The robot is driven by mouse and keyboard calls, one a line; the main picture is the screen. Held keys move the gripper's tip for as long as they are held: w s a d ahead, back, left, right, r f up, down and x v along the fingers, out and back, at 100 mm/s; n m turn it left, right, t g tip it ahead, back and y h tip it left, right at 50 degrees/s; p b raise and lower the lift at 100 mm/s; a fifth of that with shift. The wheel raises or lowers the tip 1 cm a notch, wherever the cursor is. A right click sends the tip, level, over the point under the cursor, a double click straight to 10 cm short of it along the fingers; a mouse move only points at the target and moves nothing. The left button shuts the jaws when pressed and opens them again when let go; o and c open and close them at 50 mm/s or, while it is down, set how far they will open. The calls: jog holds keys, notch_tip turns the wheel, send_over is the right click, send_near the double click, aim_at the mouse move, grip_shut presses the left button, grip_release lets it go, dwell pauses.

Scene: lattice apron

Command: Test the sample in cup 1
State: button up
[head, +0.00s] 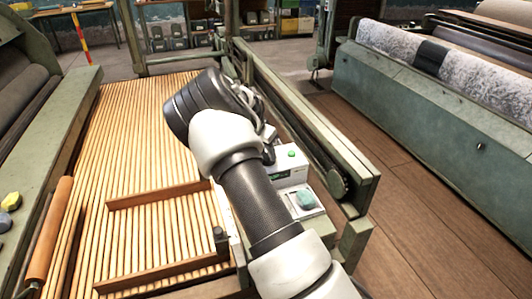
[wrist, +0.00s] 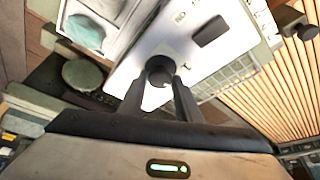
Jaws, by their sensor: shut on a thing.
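My gripper (wrist: 161,88) is shut on a dark round-ended piece (wrist: 159,70), perhaps a knob or a probe; I cannot tell which. The piece is in front of a white tester-like box (wrist: 190,45) with partly readable lettering, a dark rectangle and a grid panel. In the head view the white box (head: 290,170) shows a green spot, and my arm hides the gripper's fingers. A teal lump (head: 305,198) sits in a white holder right of my arm. It also shows in the wrist view (wrist: 86,28). I see no cup numbered 1.
A slatted wooden bed (head: 140,130) with brown wooden bars fills the left. A green machine frame rail (head: 310,130) runs right of the white box. A dull green disc (wrist: 82,74) lies left of the fingers. Open wooden floor (head: 400,210) lies at right.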

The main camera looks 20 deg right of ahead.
jog(key=n+t+y+b, duration=0.1)
jog(key=n, duration=0.3)
jog(key=shift+s+d+b, duration=0.1)
jog(key=shift+d+b, duration=0.05)
jog(key=shift+b, duration=0.15)
jog(key=shift+s+n+t+y+b, duration=0.1)
jog(key=shift+n+t+y+b, duration=0.4)
jog(key=shift+n, duration=1)
jog(key=o, duration=1)
jog(key=p+v, duration=0.2)
jog(key=v, duration=1.5)
jog(key=shift+d+r+p, duration=0.1)
jog(key=shift+r+p, duration=0.1)
jog(key=shift+p, duration=0.2)
